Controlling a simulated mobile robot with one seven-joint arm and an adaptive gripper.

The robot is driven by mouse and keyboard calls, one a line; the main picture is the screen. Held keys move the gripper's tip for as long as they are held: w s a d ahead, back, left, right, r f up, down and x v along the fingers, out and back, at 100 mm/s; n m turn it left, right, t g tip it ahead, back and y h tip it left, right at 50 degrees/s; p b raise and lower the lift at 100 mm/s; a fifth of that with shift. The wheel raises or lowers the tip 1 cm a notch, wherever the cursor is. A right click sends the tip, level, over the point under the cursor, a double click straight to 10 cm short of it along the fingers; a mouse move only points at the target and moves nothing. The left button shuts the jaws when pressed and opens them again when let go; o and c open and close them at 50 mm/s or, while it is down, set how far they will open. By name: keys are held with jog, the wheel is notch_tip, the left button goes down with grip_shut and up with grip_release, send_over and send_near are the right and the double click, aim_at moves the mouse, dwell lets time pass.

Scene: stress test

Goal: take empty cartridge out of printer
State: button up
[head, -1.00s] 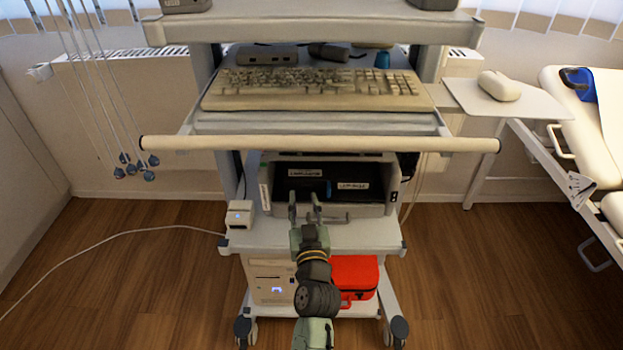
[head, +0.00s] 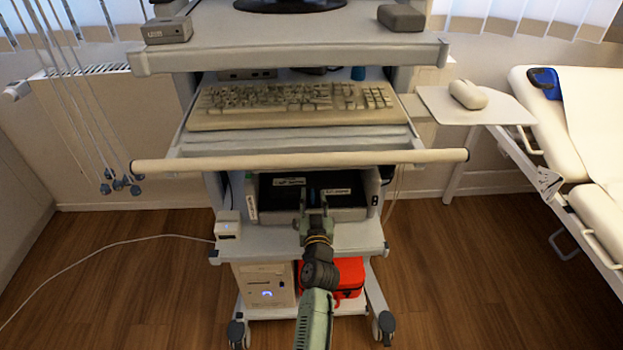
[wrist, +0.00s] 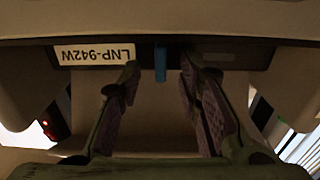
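The printer (head: 350,214) sits on the cart's middle shelf, its front open on a dark bay. Inside are black cartridges with white labels, one label (head: 289,181) on the left and one (head: 337,191) on the right. In the wrist view a label reads upside down "LNP-942W" (wrist: 94,54). A blue tab (wrist: 160,64) stands out beside that label. My gripper (head: 313,203) reaches the printer's front opening. In the wrist view my gripper (wrist: 159,78) is open, its fingers on either side of the blue tab with gaps. I cannot tell which cartridge is empty.
A keyboard (head: 290,105) lies on a pull-out shelf with a long handle bar (head: 300,161) above the printer. A small white box (head: 228,225) stands left of the printer. A red case (head: 347,277) and a computer (head: 265,284) sit below.

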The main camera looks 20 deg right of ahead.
jog(key=shift+w+d, duration=0.1)
jog(key=shift+w, duration=0.3)
jog(key=shift+c, duration=0.2)
grip_shut()
dwell(0.4)
